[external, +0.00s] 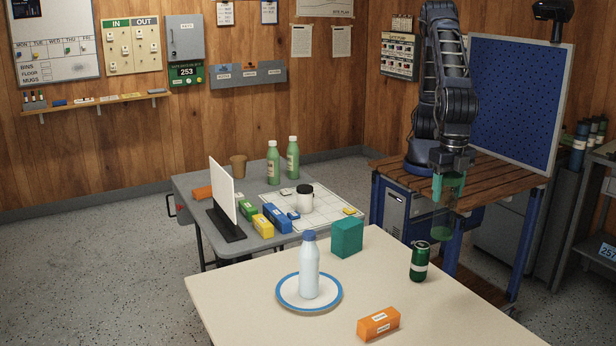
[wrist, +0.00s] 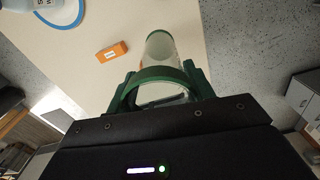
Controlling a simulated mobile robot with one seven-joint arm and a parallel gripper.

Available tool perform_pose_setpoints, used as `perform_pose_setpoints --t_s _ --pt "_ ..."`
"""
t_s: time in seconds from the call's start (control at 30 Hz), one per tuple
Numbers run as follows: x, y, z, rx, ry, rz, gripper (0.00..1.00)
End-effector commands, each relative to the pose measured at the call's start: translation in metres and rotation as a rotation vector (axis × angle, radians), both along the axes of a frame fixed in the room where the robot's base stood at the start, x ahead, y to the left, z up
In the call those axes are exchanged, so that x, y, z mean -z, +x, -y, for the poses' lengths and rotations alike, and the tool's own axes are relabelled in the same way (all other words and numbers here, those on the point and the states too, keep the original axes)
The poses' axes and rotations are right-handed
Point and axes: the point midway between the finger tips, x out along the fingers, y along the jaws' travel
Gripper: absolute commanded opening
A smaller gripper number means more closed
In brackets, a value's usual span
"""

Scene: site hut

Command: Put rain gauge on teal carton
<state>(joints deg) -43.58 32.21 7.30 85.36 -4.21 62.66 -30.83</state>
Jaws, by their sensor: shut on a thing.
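The teal carton (external: 347,238) stands upright on the cream table, behind and right of the bottle; I cannot make it out in the wrist view. My gripper (external: 448,188) is above and behind the table's right end, in front of the wooden bench. It is shut on the rain gauge (external: 442,218), a clear, greenish cylinder hanging below the fingers. In the wrist view the rain gauge (wrist: 160,46) shows as a clear tube with a green rim between my green fingers (wrist: 158,88). Its lower end is hard to make out.
On the cream table (external: 245,292) are a dark green can (external: 419,261), an orange box (external: 378,324) and a white bottle (external: 309,268) on a blue-rimmed plate (external: 284,296). A grey table (external: 190,184) behind holds bottles, a jar and small boxes.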

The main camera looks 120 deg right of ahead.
Motion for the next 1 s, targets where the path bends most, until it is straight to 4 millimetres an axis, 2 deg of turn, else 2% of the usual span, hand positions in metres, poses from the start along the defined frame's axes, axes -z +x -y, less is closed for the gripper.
perform_pose_setpoints --t_s 0.03,0.1,0.3,0.5,0.7,0.83,1.0 --pt "-0.007 0.01 0.019 0.002 0.001 0.001 0.19" --pt "-0.016 0.021 0.044 -0.007 0.002 0.0 0.19" --pt "-0.041 0.046 0.119 -0.036 0.003 -0.002 0.18" --pt "-0.062 0.06 0.193 -0.063 0.003 -0.001 0.18" --pt "-0.08 0.065 0.265 -0.091 0.002 -0.001 0.18" --pt "-0.089 0.063 0.301 -0.108 0.001 0.0 0.18" --pt "-0.095 0.06 0.331 -0.123 -0.001 0.001 0.18"
